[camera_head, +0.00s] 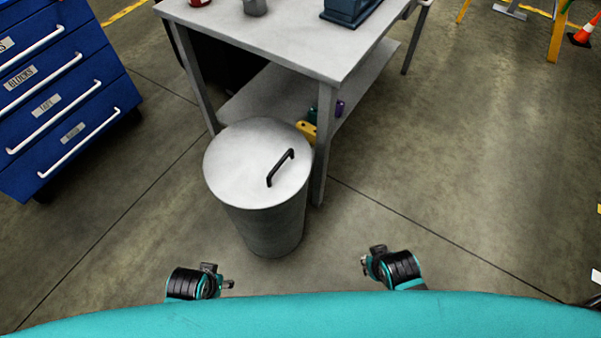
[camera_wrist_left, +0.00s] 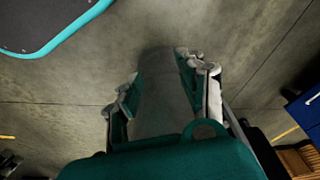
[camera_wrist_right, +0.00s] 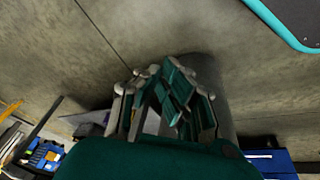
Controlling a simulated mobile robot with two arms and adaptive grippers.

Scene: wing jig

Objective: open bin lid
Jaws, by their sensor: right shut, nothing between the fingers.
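A grey round bin (camera_head: 262,225) stands on the floor in front of a table. Its flat lid (camera_head: 240,165) is on and has a black bar handle (camera_head: 280,168) toward the right side. My left gripper (camera_head: 228,285) is low, in front of the bin and apart from it. In the left wrist view its fingers (camera_wrist_left: 162,85) are spread, with the grey bin side (camera_wrist_left: 160,100) showing beyond them. My right gripper (camera_head: 364,262) is to the right of the bin and apart from it. In the right wrist view its fingers (camera_wrist_right: 160,80) are together and empty, with the bin (camera_wrist_right: 212,75) behind them.
The grey table (camera_head: 290,35) with a lower shelf stands behind the bin, one leg close to its right side. A blue drawer cabinet (camera_head: 60,95) is at the left. A yellow item (camera_head: 305,130) lies behind the bin. Floor at right (camera_head: 450,160) is clear.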

